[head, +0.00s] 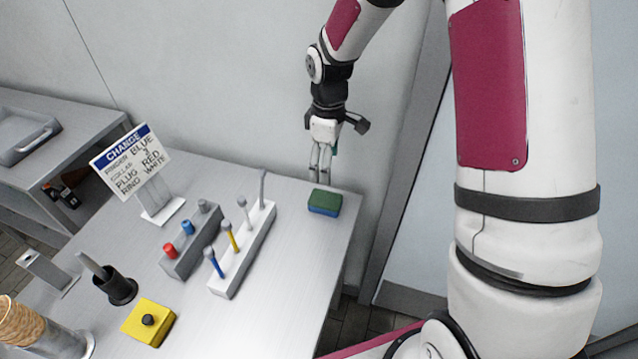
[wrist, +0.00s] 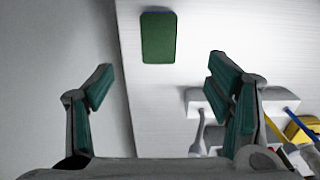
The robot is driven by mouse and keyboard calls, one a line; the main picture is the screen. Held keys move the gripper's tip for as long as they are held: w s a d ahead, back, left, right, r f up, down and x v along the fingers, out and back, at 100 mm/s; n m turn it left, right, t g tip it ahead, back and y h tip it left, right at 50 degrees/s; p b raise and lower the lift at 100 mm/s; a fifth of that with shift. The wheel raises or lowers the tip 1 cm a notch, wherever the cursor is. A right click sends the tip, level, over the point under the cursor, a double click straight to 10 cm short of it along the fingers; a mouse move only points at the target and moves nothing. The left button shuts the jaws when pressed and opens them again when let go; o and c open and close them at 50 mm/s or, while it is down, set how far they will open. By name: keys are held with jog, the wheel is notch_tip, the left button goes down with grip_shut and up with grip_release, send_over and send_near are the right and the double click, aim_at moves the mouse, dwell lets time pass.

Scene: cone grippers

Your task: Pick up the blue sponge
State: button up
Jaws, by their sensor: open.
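The blue sponge (head: 324,209) lies flat on the table near its right back corner, with a green top layer and a blue lower layer. In the wrist view its green top (wrist: 159,38) shows ahead of the fingers, a little left of the middle between them, with a thin blue edge at its far side. My gripper (head: 320,176) is above the table, just behind and above the sponge in the head view. In the wrist view my gripper (wrist: 162,68) has its two green-padded fingers wide apart, with nothing between them.
The grey table (head: 305,275) has a right edge close to the sponge. A white rack (head: 243,252) with several upright pegs stands left of the sponge, beside a grey block (head: 190,243). A sign (head: 131,160), a yellow button box (head: 148,321) and a black cup (head: 118,288) stand farther left.

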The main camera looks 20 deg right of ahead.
aim_at(326, 199)
jog(key=f+p, duration=0.1)
jog(key=f, duration=1.3)
jog(key=shift+w, duration=0.2)
jog(key=c, duration=0.8)
